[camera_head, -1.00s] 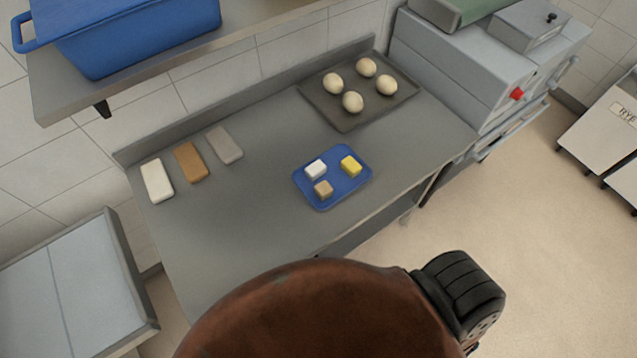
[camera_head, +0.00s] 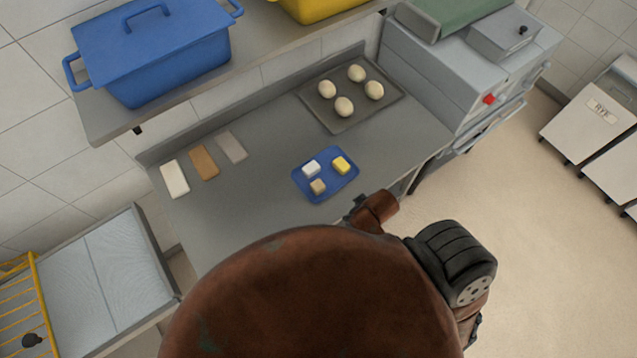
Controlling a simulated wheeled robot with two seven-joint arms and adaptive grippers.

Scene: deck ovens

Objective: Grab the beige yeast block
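The beige yeast block (camera_head: 318,187) is a small tan cube at the front of a blue tray (camera_head: 329,193) on the grey counter. It shares the tray with a white block (camera_head: 310,168) behind it and a yellow block (camera_head: 341,165) to its right. Nothing touches the beige block from above. A brown part of my own arm with a dark end, seemingly my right gripper (camera_head: 356,207), shows just in front of the tray, apart from the block. Its fingers are too small and hidden to read. My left gripper is not in view.
A dark baking tray (camera_head: 338,126) with several dough balls sits behind. White (camera_head: 174,179), brown (camera_head: 203,163) and grey (camera_head: 231,147) slabs lie at the left. A shelf with a blue pot (camera_head: 155,60) overhangs the back left. The counter's middle is clear.

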